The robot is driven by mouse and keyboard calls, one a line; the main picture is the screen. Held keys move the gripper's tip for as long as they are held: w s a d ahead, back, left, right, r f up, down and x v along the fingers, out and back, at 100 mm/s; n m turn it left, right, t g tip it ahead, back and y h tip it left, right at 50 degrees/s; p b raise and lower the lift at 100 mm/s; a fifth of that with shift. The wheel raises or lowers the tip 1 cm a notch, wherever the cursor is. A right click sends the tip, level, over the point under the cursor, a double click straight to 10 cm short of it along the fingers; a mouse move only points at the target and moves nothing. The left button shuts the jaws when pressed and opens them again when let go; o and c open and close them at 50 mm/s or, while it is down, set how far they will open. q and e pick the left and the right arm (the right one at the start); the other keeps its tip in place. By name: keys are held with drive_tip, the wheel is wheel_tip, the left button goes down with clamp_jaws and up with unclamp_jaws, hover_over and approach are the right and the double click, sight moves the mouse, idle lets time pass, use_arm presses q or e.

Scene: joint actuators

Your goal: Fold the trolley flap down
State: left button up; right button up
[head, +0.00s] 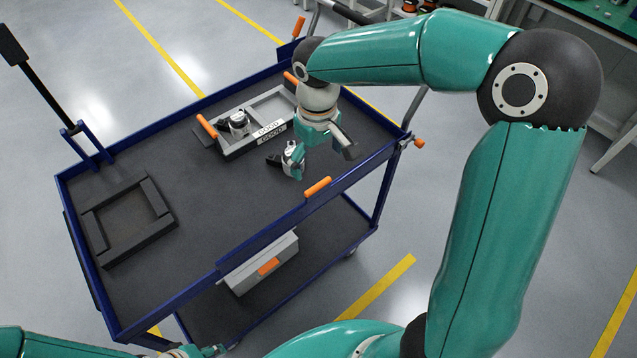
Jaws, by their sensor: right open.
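The trolley (62,190) has a dark top with a blue rim. A raised blue panel with an orange grip (318,187) runs along the right part of its near side; it looks like the flap (275,228) and stands upright. My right gripper (322,165) is open above the trolley top, just behind the orange grip and apart from it. My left gripper (210,350) barely shows at the bottom edge, mostly cut off.
A grey tray (262,142) with orange handles holds another actuator (239,122) on the trolley. A black square frame (155,195) lies at the left. A grey box (262,262) is on the lower shelf. A green-topped bench (600,15) stands at the upper right.

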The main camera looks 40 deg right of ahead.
sight(318, 185)
wheel_tip(318, 185, down, 10)
drive_tip(key=shift+r, duration=0.2)
drive_tip(key=shift+s, duration=0.1)
